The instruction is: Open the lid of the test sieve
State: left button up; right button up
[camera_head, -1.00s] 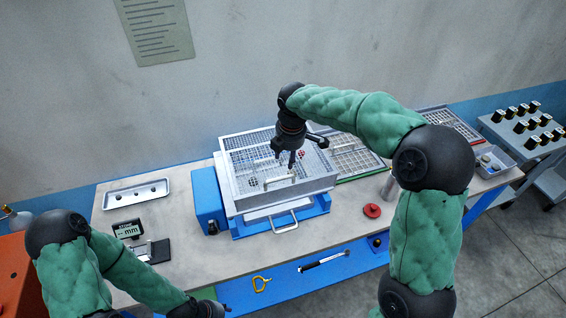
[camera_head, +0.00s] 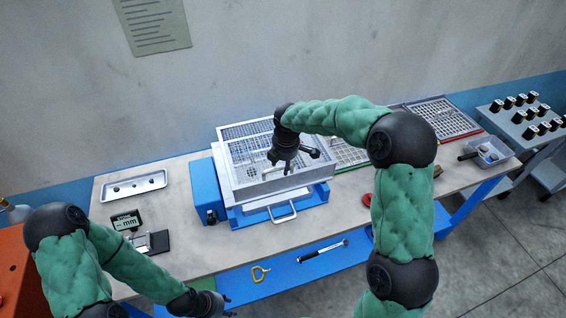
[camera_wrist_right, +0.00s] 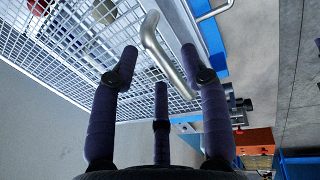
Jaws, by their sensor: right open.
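The test sieve (camera_head: 307,185) is a silver box on a blue base, closed by a wire-mesh lid (camera_head: 246,148). The mesh also shows in the right wrist view (camera_wrist_right: 75,45), with blurry red and pale pieces beneath it. A bent metal handle (camera_wrist_right: 165,55) stands on the lid near its front edge. My right gripper (camera_head: 287,170) is open over the lid. In the right wrist view its fingers (camera_wrist_right: 159,52) are on either side of the handle, apart from it. My left gripper (camera_head: 230,305) is low at the bottom, away from the sieve; its finger opening is too small to judge.
A silver tray (camera_head: 134,188) and a caliper display (camera_head: 127,220) lie left of the sieve. More sieve frames (camera_head: 440,117) lie to the right. A yellow clamp (camera_head: 260,273) and a dark-handled tool (camera_head: 322,252) are along the front. Bare tabletop (camera_head: 180,240) lies front left.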

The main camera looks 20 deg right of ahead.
grip_shut()
